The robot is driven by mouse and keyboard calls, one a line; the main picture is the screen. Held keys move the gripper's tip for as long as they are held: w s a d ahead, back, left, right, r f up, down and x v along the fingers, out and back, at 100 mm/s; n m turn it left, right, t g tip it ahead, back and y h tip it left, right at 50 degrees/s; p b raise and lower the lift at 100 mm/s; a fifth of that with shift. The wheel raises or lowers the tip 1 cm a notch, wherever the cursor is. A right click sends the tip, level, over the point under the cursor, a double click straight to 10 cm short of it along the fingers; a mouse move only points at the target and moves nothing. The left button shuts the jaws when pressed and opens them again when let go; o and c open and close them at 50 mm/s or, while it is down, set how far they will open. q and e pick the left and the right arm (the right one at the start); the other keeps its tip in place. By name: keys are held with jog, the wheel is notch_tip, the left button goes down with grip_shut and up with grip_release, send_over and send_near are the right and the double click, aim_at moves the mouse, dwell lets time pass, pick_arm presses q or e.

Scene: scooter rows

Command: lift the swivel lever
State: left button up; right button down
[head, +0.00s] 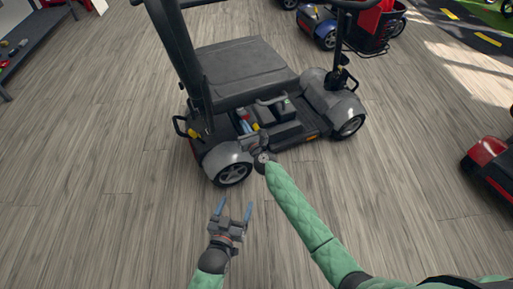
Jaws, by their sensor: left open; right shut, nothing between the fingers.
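A grey and black scooter (225,158) stands ahead of me, with a dark seat (240,68). I cannot single out the swivel lever for sure; small yellow parts (193,133) and a grey bar (270,99) show around and below the seat. My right gripper (243,119) is at the near side of the scooter, low beneath the seat edge. It is shut and holds nothing; whether it touches the scooter is unclear. My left gripper (234,209) is open and empty, over the floor in front of the scooter, its blue fingers apart.
A red scooter (490,160) stands at the right edge. A blue scooter (318,27) and a red one (375,25) stand at the back. A dark shelf (35,38) with small items is at the upper left. The wooden floor (90,190) at left is clear.

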pick_arm(q)
notch_tip(320, 180, up, 17)
jog(key=t+h+b, duration=0.1)
jog(key=t+b, duration=0.1)
jog(key=t, duration=0.4)
notch_tip(320, 180, down, 12)
jog(key=g+p, duration=0.1)
jog(key=g, duration=0.3)
jog(key=shift+w+d+r+y+p, duration=0.25)
jog(key=shift+w+d+y+p, duration=0.1)
jog(key=shift+w+y, duration=0.1)
pick_arm(e)
jog(key=v, duration=1)
jog(key=shift+s+f, duration=0.25)
jog(key=shift+f, duration=0.05)
jog(key=shift+d, duration=0.15)
